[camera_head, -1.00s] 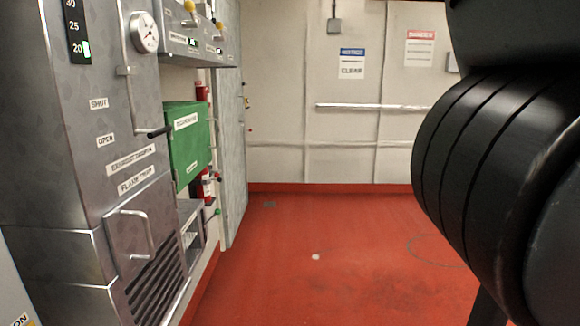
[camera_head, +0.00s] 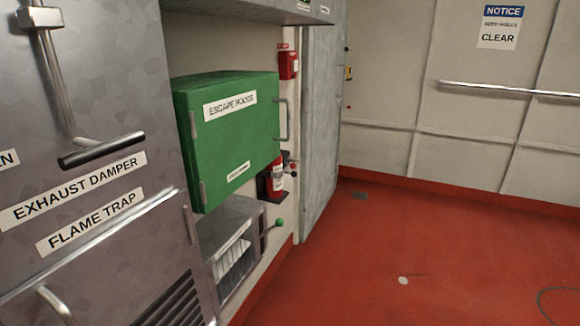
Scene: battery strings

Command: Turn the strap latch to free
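I cannot make out a strap latch for certain. A red fire extinguisher (camera_head: 273,180) stands in a dark holder low on the left wall, right of the green escape hoods box (camera_head: 230,140). Small dark and red fittings (camera_head: 291,165) show beside it, too small to tell what they are. My gripper is not in view.
A grey cabinet (camera_head: 90,200) with an exhaust damper lever (camera_head: 100,148) fills the near left.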

